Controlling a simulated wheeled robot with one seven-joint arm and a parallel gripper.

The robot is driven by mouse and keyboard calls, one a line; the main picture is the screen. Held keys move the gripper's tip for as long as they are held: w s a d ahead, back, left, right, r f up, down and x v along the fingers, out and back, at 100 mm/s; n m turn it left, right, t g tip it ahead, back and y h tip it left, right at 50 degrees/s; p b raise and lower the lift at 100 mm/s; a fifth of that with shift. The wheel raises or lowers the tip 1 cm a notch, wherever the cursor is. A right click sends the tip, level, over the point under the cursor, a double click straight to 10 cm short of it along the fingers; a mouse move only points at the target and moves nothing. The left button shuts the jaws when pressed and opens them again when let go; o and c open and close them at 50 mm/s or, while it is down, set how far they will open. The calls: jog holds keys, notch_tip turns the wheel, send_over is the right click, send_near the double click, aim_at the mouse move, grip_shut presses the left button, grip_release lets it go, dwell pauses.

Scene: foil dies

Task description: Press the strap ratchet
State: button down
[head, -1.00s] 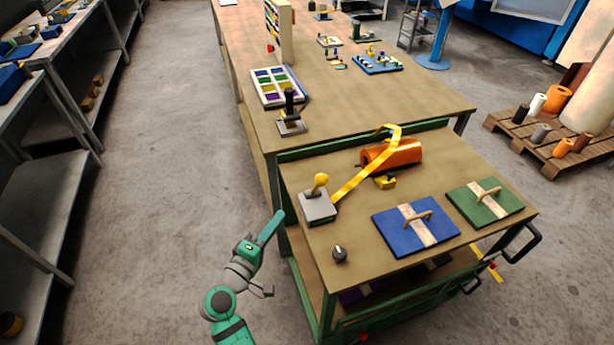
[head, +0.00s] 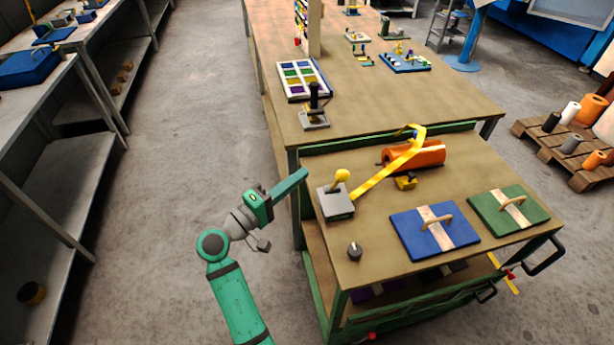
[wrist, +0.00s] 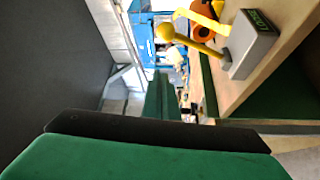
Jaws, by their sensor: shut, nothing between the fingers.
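An orange roll (head: 428,154) lies on the cart top with a yellow strap (head: 385,178) over it. The strap slants down left to a grey box (head: 336,202) with a yellow-knobbed lever (head: 341,177). A small yellow block (head: 405,182) sits in front of the roll; I cannot tell whether it or the lever box is the strap ratchet. My gripper (head: 304,173) is shut and empty, left of the lever box and apart from it. The wrist view shows the lever box (wrist: 252,45), its yellow knob (wrist: 166,32), and my finger (wrist: 161,96) below left of them.
Blue (head: 408,238) and green (head: 490,217) handled boards lie at the cart's front right. A dark knob (head: 354,252) stands near its front left. A black-handled joystick (head: 314,112) stands on the bench behind.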

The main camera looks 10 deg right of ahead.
aim_at(337, 183)
jog(key=d, duration=0.8)
jog(key=shift+w+d, duration=0.2)
jog(key=shift+w, duration=0.05)
jog(key=shift+a, duration=0.1)
